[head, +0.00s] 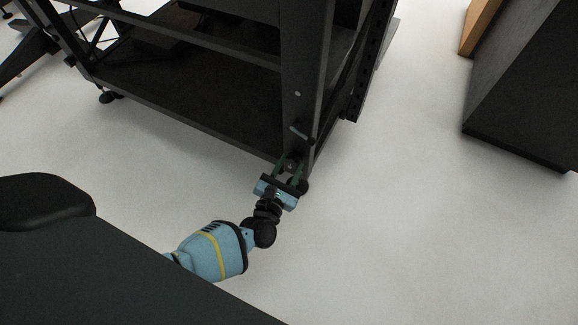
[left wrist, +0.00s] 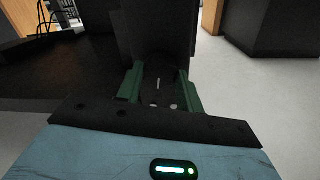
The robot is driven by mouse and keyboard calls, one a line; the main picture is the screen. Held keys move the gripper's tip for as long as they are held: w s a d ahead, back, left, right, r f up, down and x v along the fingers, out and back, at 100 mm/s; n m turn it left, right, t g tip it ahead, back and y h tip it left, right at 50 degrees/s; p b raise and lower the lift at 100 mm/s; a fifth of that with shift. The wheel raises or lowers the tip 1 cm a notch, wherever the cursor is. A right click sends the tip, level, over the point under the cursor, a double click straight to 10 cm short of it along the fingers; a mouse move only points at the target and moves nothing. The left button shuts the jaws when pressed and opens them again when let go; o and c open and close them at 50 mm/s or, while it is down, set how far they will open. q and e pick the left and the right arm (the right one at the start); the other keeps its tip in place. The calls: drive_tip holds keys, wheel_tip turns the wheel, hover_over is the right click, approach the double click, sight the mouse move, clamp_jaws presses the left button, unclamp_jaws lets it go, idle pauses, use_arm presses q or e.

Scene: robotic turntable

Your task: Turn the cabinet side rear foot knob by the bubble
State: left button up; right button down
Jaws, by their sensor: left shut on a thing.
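The black metal frame (head: 180,108) stands on the pale floor, with a dark lower shelf and a corner post (head: 304,90). My left gripper (head: 291,166) is at the foot of this corner post. Its two green fingers are on either side of a dark part, and it is shut on that part. In the left wrist view the green fingers (left wrist: 152,88) flank the base of a dark upright. The knob itself is hidden or too dark to make out between the fingers. A black foot pad shows just beside the gripper. No bubble level can be made out. My right gripper is not in view.
A dark cabinet (head: 525,90) stands at the right, with a wooden piece (head: 480,25) behind it. The floor (head: 400,230) between it and the frame is clear. Another foot (head: 108,97) of the frame shows at the left. Black legs of a stand (head: 25,50) are at the far left.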

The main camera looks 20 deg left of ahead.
use_arm(q)
drive_tip(key=m, duration=0.6)
drive_tip(key=shift+f, duration=0.1)
drive_tip(key=shift+m, duration=1.1)
drive_tip(key=m, duration=0.3)
drive_tip(key=shift+a+m+t+h, duration=0.1)
drive_tip(key=shift+m+t+h, duration=0.2)
drive_tip(key=shift+m, duration=0.1)
drive_tip(key=m, duration=0.4)
drive_tip(key=m+h, duration=0.1)
drive_tip(key=m, duration=0.3)
drive_tip(key=shift+m, duration=0.9)
drive_tip(key=m, duration=0.2)
drive_tip(key=shift+m, duration=0.4)
drive_tip(key=m+p, duration=0.1)
drive_tip(key=m, duration=0.2)
drive_tip(key=shift+a+h, duration=0.1)
drive_tip(key=shift+h, duration=0.2)
drive_tip(key=shift+m, duration=1.5)
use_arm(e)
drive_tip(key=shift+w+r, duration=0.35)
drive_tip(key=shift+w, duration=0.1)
